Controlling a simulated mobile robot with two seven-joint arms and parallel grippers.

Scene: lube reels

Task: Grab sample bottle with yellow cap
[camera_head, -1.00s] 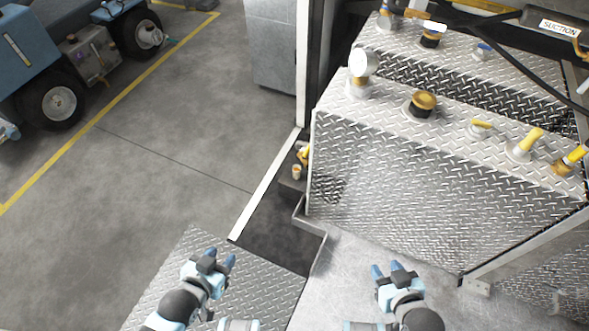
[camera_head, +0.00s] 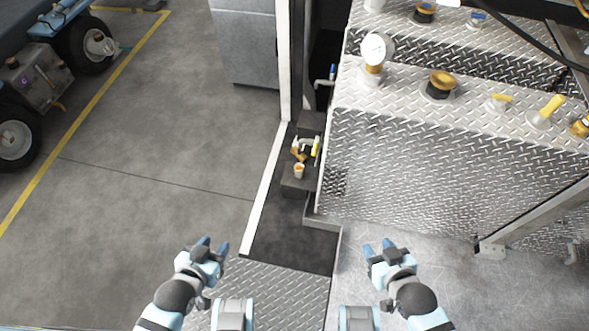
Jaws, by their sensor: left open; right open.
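A small whitish container with an orange-yellow top (camera_head: 299,171) stands on a dark grey step beside the metal tank. It may be the sample bottle, but it is too small to be sure. My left gripper (camera_head: 212,243) is open and empty, below and left of it in the picture, over the floor plate. My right gripper (camera_head: 378,246) is open and empty, below and right of it, in front of the tank. Neither gripper touches anything.
A yellow-and-white fitting (camera_head: 305,148) sits behind the small container. A grey cabinet (camera_head: 245,45) stands behind.

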